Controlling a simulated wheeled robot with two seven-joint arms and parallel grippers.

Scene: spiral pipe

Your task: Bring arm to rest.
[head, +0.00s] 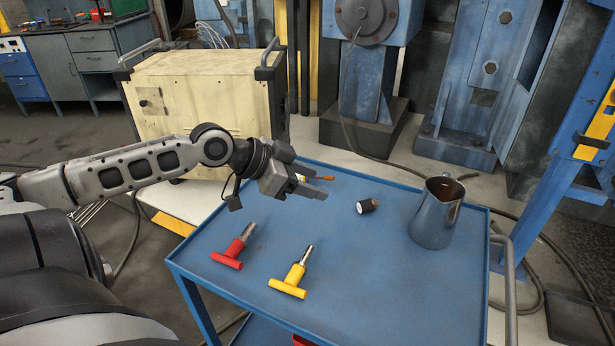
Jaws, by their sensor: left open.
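My left arm (140,166) comes in from the left and reaches over the far left part of a blue cart. My left gripper (318,184) is open, above the cart top, with nothing seen between its fingers. It partly covers a small orange-tipped tool (316,179) lying behind it. My right gripper does not show in the head view.
The blue cart top (370,290) holds a red T-handle tool (232,251), a yellow T-handle tool (292,278), a small black-and-white cylinder (367,206) and a metal pitcher (437,212). A cream cabinet (200,95) stands behind my arm. Blue machinery (366,70) stands at the back.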

